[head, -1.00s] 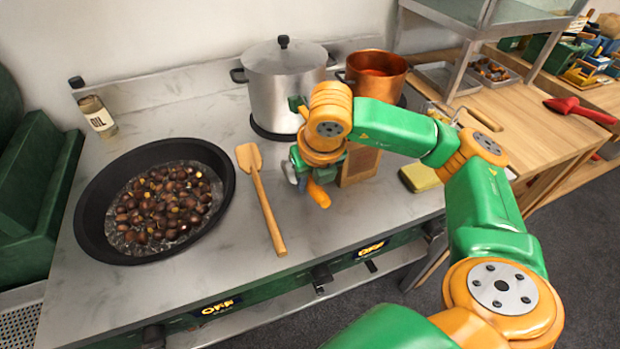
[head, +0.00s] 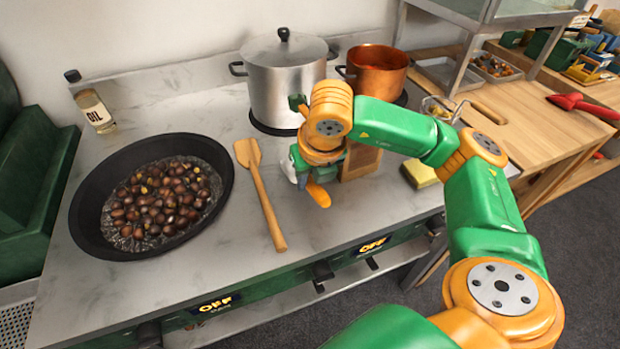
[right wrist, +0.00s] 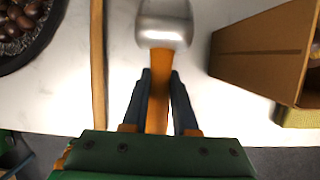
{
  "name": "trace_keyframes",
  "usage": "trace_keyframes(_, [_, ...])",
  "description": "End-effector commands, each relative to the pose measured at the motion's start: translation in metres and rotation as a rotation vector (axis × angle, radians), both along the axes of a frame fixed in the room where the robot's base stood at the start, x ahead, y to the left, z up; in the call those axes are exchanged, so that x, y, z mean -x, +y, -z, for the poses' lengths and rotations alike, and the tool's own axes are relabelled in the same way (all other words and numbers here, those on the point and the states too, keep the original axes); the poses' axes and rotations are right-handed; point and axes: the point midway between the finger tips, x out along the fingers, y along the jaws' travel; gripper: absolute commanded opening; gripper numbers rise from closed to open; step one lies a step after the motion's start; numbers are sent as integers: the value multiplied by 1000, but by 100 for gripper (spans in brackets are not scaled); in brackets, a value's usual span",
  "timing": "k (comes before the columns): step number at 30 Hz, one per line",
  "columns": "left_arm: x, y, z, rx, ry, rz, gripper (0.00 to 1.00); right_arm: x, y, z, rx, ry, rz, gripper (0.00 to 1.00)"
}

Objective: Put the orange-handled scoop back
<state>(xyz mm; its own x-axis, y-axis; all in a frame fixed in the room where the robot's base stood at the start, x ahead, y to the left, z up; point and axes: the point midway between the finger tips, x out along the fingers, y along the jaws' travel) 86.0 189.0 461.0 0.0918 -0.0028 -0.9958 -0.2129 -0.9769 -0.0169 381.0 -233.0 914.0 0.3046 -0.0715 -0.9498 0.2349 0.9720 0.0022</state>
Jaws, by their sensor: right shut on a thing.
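The orange-handled scoop (right wrist: 160,75) is in my right gripper, its metal head pointing away at the top of the right wrist view. Its orange handle end (head: 319,194) shows below the gripper in the head view. My right gripper (right wrist: 158,88) is shut on the handle, one finger on each side. In the head view my right gripper (head: 308,178) is over the grey counter, right of the wooden spatula; the wrist hides much of the scoop's head. I cannot tell whether the scoop touches the counter. My left gripper is not in view.
A wooden spatula (head: 262,195) and a black pan of chestnuts (head: 92,225) are to the left. A steel pot (head: 285,80) and copper pot (head: 376,72) stand behind. A brown box (head: 361,161) and yellow-green sponge (head: 420,173) are close on the right.

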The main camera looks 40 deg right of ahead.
Motion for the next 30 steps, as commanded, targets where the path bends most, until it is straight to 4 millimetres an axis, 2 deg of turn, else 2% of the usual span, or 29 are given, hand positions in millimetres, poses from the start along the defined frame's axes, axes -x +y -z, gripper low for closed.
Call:
trace_keyframes(1, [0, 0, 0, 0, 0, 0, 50, 0, 0, 0, 0, 0, 0, 35])
trace_keyframes(4, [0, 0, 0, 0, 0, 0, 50, 0, 0, 0, 0, 0, 0, 62])
trace_keyframes(14, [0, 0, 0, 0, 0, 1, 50, 1, 1, -4, -1, -1, 0, 62])
trace_keyframes(22, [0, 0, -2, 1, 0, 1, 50, 17, 4, -57, -1, -4, -2, 62])
trace_keyframes(28, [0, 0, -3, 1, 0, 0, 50, 22, 5, -68, 0, 0, 0, 62])
trace_keyframes(30, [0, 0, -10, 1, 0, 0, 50, 22, 5, -75, 0, 0, 0, 62])
